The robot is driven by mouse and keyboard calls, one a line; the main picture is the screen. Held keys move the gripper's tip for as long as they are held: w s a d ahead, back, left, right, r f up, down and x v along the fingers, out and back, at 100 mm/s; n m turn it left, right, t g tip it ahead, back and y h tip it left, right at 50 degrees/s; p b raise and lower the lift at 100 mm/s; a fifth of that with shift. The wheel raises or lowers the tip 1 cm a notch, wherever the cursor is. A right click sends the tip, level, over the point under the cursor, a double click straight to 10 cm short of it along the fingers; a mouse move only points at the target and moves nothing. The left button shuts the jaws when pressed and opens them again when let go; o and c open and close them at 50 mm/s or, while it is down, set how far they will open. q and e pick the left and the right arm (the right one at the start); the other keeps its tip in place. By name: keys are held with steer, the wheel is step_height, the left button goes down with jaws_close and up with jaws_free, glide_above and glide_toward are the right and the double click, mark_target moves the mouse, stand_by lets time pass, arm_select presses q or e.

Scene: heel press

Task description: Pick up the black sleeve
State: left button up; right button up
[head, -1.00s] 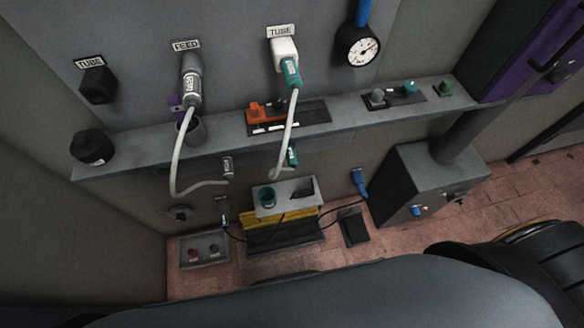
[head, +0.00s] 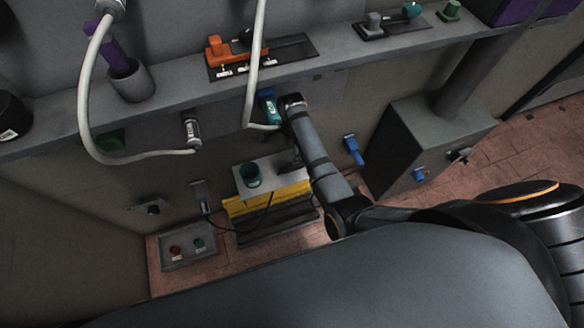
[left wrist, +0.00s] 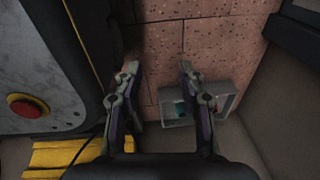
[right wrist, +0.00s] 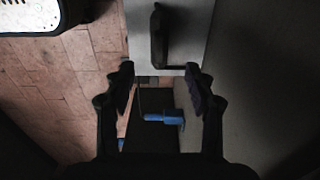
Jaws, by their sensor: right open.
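The black sleeve looks to be the dark upright piece (right wrist: 158,38) on a grey top (right wrist: 196,30) in the right wrist view, though I cannot be sure. My right gripper (right wrist: 160,72) is open and empty. The dark piece shows just beyond its fingertips, roughly centred between them. In the head view my right arm covers the right end of the grey top (head: 241,181) on the yellow stand (head: 232,206), so the piece is mostly hidden there. My left gripper (left wrist: 158,70) is open and empty above the tiled floor.
A teal cup (head: 250,175) stands in the grey top. A button box (head: 190,246) sits on the floor left of the stand. A blue handle (head: 353,151) is right of my arm. The shelf (head: 182,92) and hanging hoses (head: 86,110) are above.

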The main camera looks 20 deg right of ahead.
mark_target(292, 165)
step_height(292, 165, down, 5)
steer(key=shift+r+b, duration=0.2)
steer(key=shift+b, duration=0.4)
step_height(292, 165, down, 6)
steer(key=shift+r+b, duration=0.15)
steer(key=shift+b, duration=0.85)
arm_select(q)
steer(key=w, duration=0.6)
arm_select(e)
steer(key=shift+s+r, duration=0.1)
arm_select(q)
steer(key=shift+w+d, duration=0.1)
arm_select(e)
jaws_close()
